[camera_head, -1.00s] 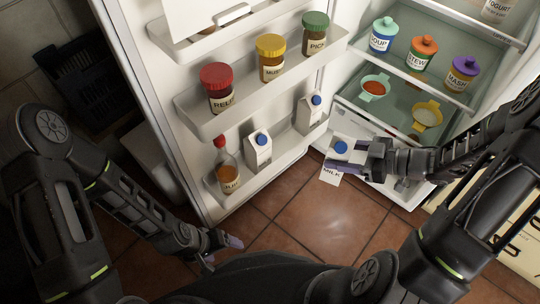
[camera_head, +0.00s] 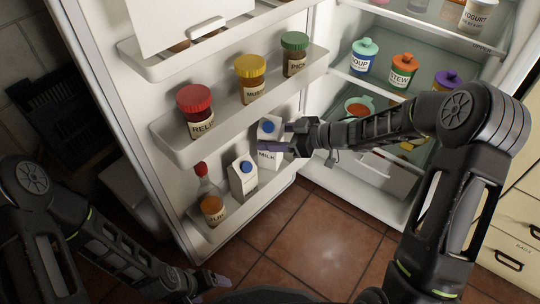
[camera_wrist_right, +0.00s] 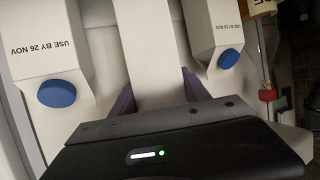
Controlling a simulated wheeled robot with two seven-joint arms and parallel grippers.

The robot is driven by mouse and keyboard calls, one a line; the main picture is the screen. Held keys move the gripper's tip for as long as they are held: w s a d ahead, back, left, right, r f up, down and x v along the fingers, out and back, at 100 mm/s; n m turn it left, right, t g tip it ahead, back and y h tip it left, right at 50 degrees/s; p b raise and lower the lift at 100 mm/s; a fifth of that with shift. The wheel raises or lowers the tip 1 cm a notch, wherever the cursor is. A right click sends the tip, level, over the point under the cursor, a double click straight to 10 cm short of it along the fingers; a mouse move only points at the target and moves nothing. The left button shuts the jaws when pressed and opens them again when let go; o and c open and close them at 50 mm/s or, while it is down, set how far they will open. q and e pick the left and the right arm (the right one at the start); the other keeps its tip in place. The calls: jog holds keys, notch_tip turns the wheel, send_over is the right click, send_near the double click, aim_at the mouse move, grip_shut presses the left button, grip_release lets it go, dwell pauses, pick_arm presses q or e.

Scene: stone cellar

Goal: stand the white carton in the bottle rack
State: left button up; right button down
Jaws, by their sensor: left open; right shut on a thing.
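The white milk carton (camera_head: 269,152) with a blue cap is between the fingers of my right gripper (camera_head: 272,142), which is shut on it. It appears upright at the bottle rack (camera_head: 236,222), the low shelf of the fridge door; whether its base touches the rack floor is hidden. In the right wrist view the held carton (camera_wrist_right: 155,45) is between two other blue-capped cartons, one on the left (camera_wrist_right: 45,50) and one on the right (camera_wrist_right: 207,28). My left gripper (camera_head: 218,283) is open and empty, low in front of the door.
A red-capped sauce bottle (camera_head: 211,207) and a white carton (camera_head: 242,181) stand in the rack. Relish (camera_head: 196,115), mustard (camera_head: 250,83) and pickle (camera_head: 294,57) jars stand on the door shelf above. The fridge shelves hold tubs, such as soup (camera_head: 363,60).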

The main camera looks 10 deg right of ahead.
jog(key=shift+w+a+f+b, duration=0.15)
jog(key=shift+f+b, duration=0.35)
jog(key=shift+f, duration=0.45)
jog(key=shift+f, duration=0.1)
notch_tip(320, 180, down, 5)
jog(key=b, duration=0.3)
jog(key=shift+w+b, duration=0.15)
jog(key=shift+b, duration=0.15)
jog(key=shift+a, duration=0.1)
jog(key=c, duration=0.5)
grip_release()
jog(key=shift+f, duration=0.1)
